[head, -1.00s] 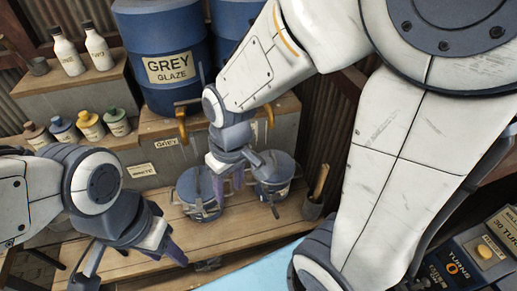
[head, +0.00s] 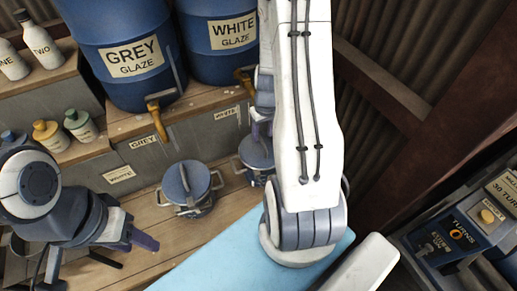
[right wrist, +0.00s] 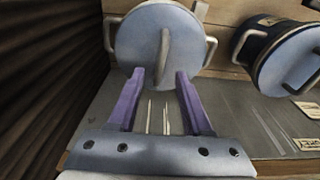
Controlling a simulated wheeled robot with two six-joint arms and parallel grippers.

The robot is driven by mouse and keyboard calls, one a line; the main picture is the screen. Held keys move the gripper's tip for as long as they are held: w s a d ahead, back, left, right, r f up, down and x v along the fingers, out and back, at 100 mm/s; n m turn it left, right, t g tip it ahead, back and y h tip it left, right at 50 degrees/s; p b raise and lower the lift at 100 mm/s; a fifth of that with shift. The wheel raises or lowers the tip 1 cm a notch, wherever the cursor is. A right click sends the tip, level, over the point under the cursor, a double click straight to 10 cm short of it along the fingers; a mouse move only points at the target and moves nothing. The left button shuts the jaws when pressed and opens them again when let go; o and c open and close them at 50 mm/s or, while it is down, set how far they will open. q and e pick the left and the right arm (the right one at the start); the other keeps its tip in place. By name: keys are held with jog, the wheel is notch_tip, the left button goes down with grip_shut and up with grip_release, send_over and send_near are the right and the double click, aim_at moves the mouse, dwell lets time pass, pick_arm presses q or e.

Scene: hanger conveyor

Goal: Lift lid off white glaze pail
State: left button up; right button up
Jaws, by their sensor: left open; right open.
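The pail below the WHITE GLAZE drum, taken as the white glaze pail (head: 255,166), stands on the wooden bench in the head view, partly hidden by my right arm. Its lid (right wrist: 140,45) looks round and pale blue in the right wrist view, with a raised bar handle (right wrist: 165,58) across it. The lid is on the pail. My right gripper (right wrist: 161,74) is open, its purple fingertips on either side of the handle's near end; contact cannot be told. My left gripper (head: 130,252) is open and empty, left of the pails.
The lidded pail below the GREY GLAZE drum (head: 190,182) stands close to the left; it also shows in the right wrist view (right wrist: 288,58). Drum taps (head: 157,118) overhang the bench. Bottles (head: 80,125) stand at left. A control box (head: 455,240) is at right.

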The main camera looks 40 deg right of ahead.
aim_at(262, 140)
jog(key=shift+f, duration=0.7)
jog(key=f, duration=0.1)
jog(key=f+b, duration=0.1)
jog(key=f, duration=0.2)
jog(key=shift+w+d+f, duration=0.1)
jog(key=shift+w, duration=0.25)
grip_shut()
